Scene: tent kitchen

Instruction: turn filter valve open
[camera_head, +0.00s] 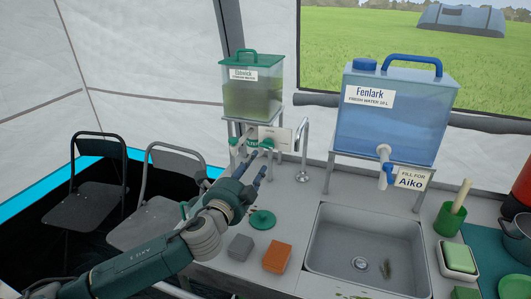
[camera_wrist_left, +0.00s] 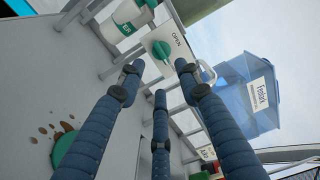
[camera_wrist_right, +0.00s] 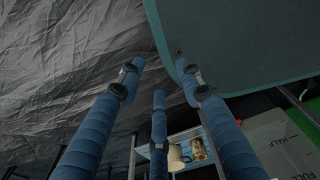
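The filter valve is a round green knob (camera_wrist_left: 162,50) on a pale panel marked OPEN (camera_wrist_left: 177,40) in the left wrist view. In the head view my left gripper (camera_head: 262,162) reaches toward the white and green filter fittings (camera_head: 237,147) below the green-lidded tank (camera_head: 254,88) and partly covers them. In the left wrist view that gripper (camera_wrist_left: 158,80) has its blue fingers spread and empty. The knob shows beyond the fingertips, apparently apart from them. My right gripper (camera_wrist_right: 160,80) shows only in its wrist view, fingers spread and empty.
A blue Fenlark tank (camera_head: 393,110) stands right of the filter. The metal sink (camera_head: 345,235) is in front. A green disc (camera_head: 262,220), a grey block (camera_head: 241,247) and an orange block (camera_head: 277,257) lie below my left gripper. A metal tap (camera_head: 303,155) stands close by.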

